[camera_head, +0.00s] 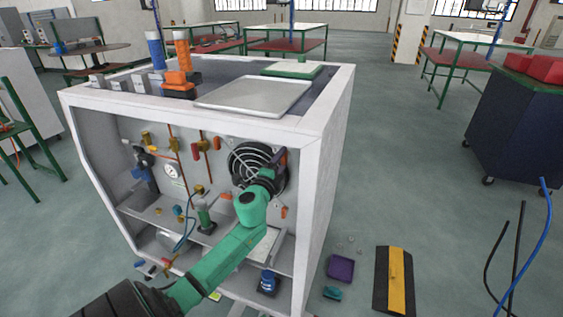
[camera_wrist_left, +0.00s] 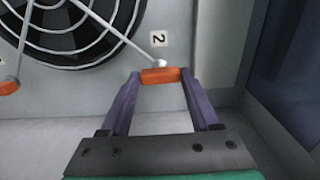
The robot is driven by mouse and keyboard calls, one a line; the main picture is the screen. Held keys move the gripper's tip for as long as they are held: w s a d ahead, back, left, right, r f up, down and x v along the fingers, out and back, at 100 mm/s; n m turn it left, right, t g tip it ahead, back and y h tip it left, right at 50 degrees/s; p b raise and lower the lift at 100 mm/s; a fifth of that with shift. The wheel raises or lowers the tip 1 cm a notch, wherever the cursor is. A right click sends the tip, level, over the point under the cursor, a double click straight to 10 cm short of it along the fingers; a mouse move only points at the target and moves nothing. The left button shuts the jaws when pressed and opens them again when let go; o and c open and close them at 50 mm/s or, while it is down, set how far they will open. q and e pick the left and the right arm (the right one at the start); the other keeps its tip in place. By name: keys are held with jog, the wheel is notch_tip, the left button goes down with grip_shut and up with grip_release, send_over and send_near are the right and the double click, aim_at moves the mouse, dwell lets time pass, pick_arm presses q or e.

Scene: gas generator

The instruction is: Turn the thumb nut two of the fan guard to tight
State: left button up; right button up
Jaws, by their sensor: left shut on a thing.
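The fan guard (camera_head: 245,157) is a ring of pale wires over a black fan on the back panel of the white cabinet. It also shows at the upper left of the left wrist view (camera_wrist_left: 69,24). Thumb nut two (camera_wrist_left: 160,76) is an orange bar below the label "2" (camera_wrist_left: 157,39), at the end of a guard strut. My left gripper (camera_wrist_left: 159,78) is shut on this nut, one purple finger at each end. In the head view my green left arm reaches into the cabinet and hides part of the fan and the nut. My right gripper is not in view.
Another orange nut (camera_wrist_left: 8,86) sits at the left of the wrist view. The cabinet's side wall (camera_head: 318,165) stands close to the right of my arm. A shelf (camera_head: 150,212) lies below. A metal tray (camera_head: 255,95) rests on top.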

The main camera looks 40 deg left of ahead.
pick_arm(q)
jog(key=shift+f, duration=0.1)
dwell(0.4)
jog(key=o, duration=1.4)
jog(key=shift+c, duration=0.2)
jog(key=b+v, duration=0.1)
jog(key=v, duration=1.3)
jog(key=shift+s+b, duration=0.3)
jog(key=shift+d, duration=0.15)
